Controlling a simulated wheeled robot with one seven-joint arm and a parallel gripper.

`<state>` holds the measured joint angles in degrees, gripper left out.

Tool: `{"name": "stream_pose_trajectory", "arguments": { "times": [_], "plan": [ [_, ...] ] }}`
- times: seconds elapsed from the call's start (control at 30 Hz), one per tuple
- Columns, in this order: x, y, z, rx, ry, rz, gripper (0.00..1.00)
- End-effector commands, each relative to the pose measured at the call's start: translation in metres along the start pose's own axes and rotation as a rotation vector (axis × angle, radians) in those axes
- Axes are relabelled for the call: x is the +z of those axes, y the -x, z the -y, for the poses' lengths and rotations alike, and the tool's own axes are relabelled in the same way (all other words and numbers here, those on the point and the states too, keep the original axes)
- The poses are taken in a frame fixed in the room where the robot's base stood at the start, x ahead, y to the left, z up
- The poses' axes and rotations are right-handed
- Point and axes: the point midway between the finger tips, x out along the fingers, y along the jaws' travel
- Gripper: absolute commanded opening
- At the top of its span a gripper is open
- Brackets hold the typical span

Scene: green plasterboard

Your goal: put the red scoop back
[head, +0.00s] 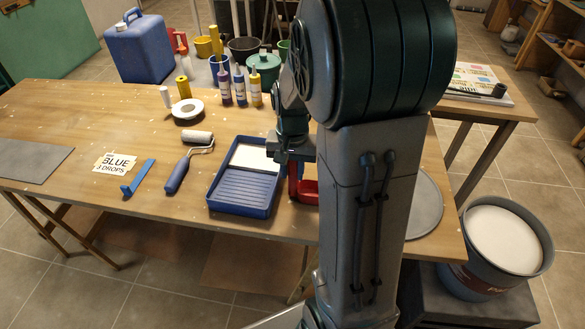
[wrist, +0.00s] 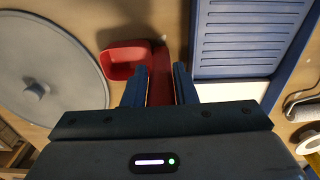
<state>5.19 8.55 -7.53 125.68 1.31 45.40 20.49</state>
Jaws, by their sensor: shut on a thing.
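The red scoop (wrist: 124,61) has a box-shaped bowl and a straight handle. My gripper (wrist: 159,90) is shut on the handle, with one blue finger on each side. In the head view the scoop (head: 308,193) shows just right of the blue paint tray, partly hidden by my arm.
The blue paint tray (head: 240,195) is close beside the scoop. A grey round lid (head: 428,205) lies to the right, with a bucket (head: 492,255) beyond the table's edge.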

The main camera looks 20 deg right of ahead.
Motion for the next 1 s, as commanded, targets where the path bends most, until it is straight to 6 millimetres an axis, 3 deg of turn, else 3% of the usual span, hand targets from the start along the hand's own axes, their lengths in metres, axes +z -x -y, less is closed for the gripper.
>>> {"name": "stream_pose_trajectory", "arguments": {
  "times": [0.13, 0.17, 0.23, 0.63, 1.0],
  "plan": [
    [0.0, -0.004, 0.0, 0.0, 0.0, 0.0, 0.01],
    [0.0, -0.004, 0.0, 0.0, 0.0, 0.0, 0.31],
    [0.0, -0.003, 0.0, 0.0, 0.0, 0.0, 0.47],
    [-0.001, 0.005, 0.0, -0.001, 0.0, -0.002, 0.47],
    [-0.001, 0.08, 0.0, -0.002, 0.001, -0.006, 0.47]
  ]
}}
